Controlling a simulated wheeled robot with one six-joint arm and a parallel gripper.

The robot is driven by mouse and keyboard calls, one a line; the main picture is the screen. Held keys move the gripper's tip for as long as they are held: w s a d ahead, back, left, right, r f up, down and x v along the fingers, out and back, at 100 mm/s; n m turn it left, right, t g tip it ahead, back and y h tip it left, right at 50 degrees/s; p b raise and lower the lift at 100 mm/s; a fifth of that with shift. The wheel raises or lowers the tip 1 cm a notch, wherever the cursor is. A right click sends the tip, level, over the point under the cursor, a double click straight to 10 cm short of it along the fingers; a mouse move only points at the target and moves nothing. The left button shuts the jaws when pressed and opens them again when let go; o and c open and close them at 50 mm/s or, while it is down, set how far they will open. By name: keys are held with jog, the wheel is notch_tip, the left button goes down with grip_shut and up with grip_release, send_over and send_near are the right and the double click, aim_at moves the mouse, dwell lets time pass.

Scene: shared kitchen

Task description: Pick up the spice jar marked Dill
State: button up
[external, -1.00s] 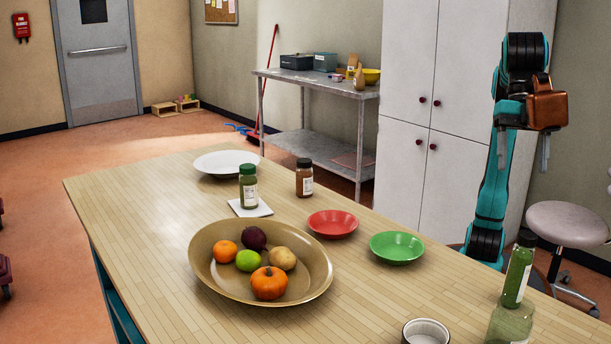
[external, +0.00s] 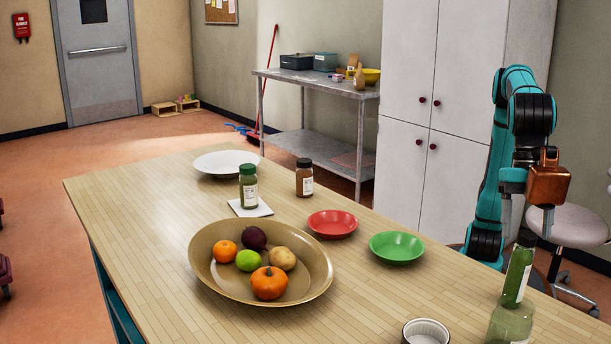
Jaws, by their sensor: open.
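A jar with green contents, a dark lid and a white label (external: 248,187) stands upright on a white square (external: 240,209) toward the back of the wooden table. A second jar with reddish-brown contents and a black lid (external: 304,178) stands upright to its right. The label writing is too small to read, so I cannot tell which is marked Dill. My gripper (external: 527,226) is open and empty at the right, well apart from both jars, with its fingers pointing down.
A large tan bowl (external: 205,270) of fruit and vegetables is in front of the jars. A red dish (external: 333,224), a green dish (external: 397,247), a white plate (external: 226,162), a white ramekin (external: 426,331) and a green bottle (external: 513,309) are also on the table.

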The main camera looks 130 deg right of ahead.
aim_at(525, 252)
jog(key=shift+x, duration=2.75)
jog(key=shift+s, duration=0.1)
jog(key=c, duration=1.2)
